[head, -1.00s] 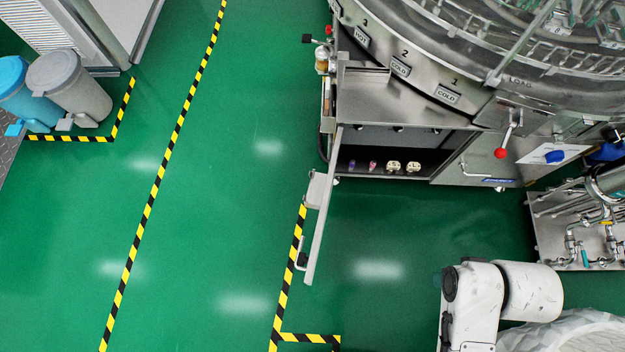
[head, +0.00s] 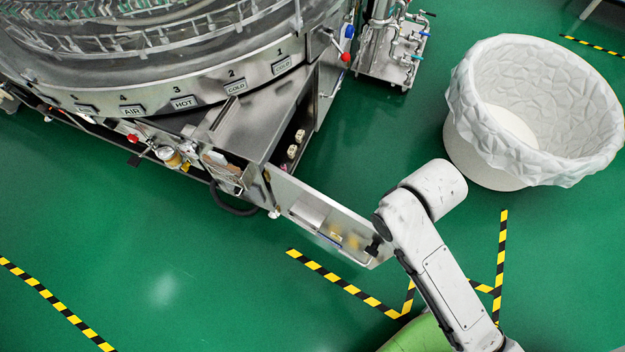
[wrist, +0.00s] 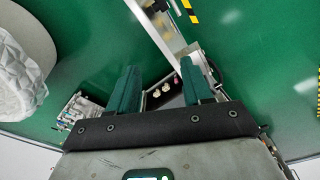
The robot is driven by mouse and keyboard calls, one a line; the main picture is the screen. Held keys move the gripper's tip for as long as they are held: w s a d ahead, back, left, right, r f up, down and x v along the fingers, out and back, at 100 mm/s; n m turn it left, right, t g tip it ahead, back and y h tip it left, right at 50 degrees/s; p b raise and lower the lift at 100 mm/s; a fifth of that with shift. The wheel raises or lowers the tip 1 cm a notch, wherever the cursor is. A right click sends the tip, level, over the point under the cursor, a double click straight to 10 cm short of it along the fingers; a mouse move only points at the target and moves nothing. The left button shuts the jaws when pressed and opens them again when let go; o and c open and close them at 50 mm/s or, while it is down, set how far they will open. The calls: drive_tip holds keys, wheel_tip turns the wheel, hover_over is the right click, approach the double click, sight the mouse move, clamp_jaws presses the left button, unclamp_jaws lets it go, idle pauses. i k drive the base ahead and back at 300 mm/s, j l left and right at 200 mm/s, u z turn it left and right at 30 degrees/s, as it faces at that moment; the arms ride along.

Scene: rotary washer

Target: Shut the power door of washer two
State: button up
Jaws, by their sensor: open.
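The power door (head: 328,218) of the washer is a flat metal panel standing wide open, swung out from the cabinet (head: 262,130) below the round washer top. Its inner face carries a small metal box. In the wrist view the door (wrist: 163,38) is a bright strip running up from the cabinet opening. My gripper (wrist: 160,78) is open and empty, its two green fingers pointing toward the cabinet and door. I cannot tell whether a finger touches the door. In the head view my arm overlaps the door's free end, and my gripper is not clearly visible there.
Pale sockets (head: 295,145) sit inside the open cabinet. A large white tub (head: 540,105) stands at right. A pipe stand (head: 390,55) is behind the door. Striped tape (head: 345,283) marks the floor.

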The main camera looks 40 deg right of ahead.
sight(345, 229)
drive_tip(key=k+j+z, duration=0.25)
drive_tip(key=k+j, duration=0.2)
drive_tip(key=k+j+z, duration=0.2)
drive_tip(key=k+j, duration=0.2)
drive_tip(key=k, duration=0.2)
